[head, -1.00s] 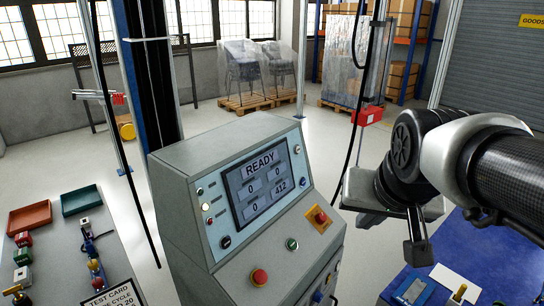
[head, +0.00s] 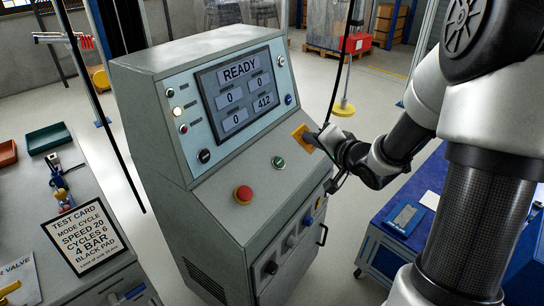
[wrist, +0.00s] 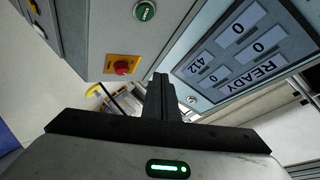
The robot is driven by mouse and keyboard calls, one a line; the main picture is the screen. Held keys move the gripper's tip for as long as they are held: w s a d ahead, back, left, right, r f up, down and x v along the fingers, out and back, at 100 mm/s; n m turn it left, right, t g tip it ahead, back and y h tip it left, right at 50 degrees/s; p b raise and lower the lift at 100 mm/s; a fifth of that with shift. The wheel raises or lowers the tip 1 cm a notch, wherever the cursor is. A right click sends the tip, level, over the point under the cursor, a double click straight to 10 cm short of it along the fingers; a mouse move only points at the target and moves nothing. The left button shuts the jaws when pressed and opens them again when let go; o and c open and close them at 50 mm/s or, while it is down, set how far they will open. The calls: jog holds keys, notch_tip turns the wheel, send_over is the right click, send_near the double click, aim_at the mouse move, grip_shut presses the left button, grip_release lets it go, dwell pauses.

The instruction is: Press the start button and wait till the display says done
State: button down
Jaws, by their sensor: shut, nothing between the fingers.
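The grey console has a display (head: 245,90) that reads READY, with fields 0, 0, 0 and 412. It shows upside down in the wrist view (wrist: 240,50). A green button (head: 278,162) sits on the sloping panel below the display; it is also in the wrist view (wrist: 145,10), where its white lettering is too small to read. My gripper (head: 308,138) is shut and empty at the panel's right side, in front of the yellow plate in the head view. In the wrist view its fingers (wrist: 161,80) are apart from the green button.
A red button on a yellow plate (wrist: 122,67) lies close to my fingers. Another red button (head: 243,195) sits lower left on the console. A test card (head: 87,230) reads mode cycle, speed 20, cycles 6, 4 bar, black pad. A blue-topped bench (head: 425,228) stands at right.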

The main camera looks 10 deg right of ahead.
aim_at(279, 162)
jog(key=shift+s+a+f+y, duration=0.1)
jog(key=shift+a+f+y, duration=0.25)
jog(key=shift+a, duration=0.2)
jog(key=shift+s+a+f+y, duration=0.1)
jog(key=shift+a+f+y, duration=0.2)
jog(key=shift+a, duration=0.25)
jog(key=shift+f+b, duration=0.1)
jog(key=shift+b, duration=0.25)
jog(key=f+b, duration=0.1)
jog(key=b, duration=0.1)
jog(key=w+a+f+b, duration=0.1)
jog(key=f+b, duration=0.1)
jog(key=w+a+f+b, duration=0.1)
jog(key=f+b, duration=0.1)
jog(key=shift+w+a+f+b, duration=0.1)
jog(key=shift+a+f+b, duration=0.1)
jog(key=shift+b, duration=0.1)
jog(key=shift+w+a+f+b, duration=0.3)
jog(key=shift+f, duration=0.15)
jog(key=shift+w+a+f+b, duration=0.25)
jog(key=shift+f+b, duration=0.05)
jog(key=shift+f, duration=0.1)
jog(key=shift+w+a+f, duration=0.15)
jog(key=shift+a+f, duration=0.05)
jog(key=shift+f, duration=0.15)
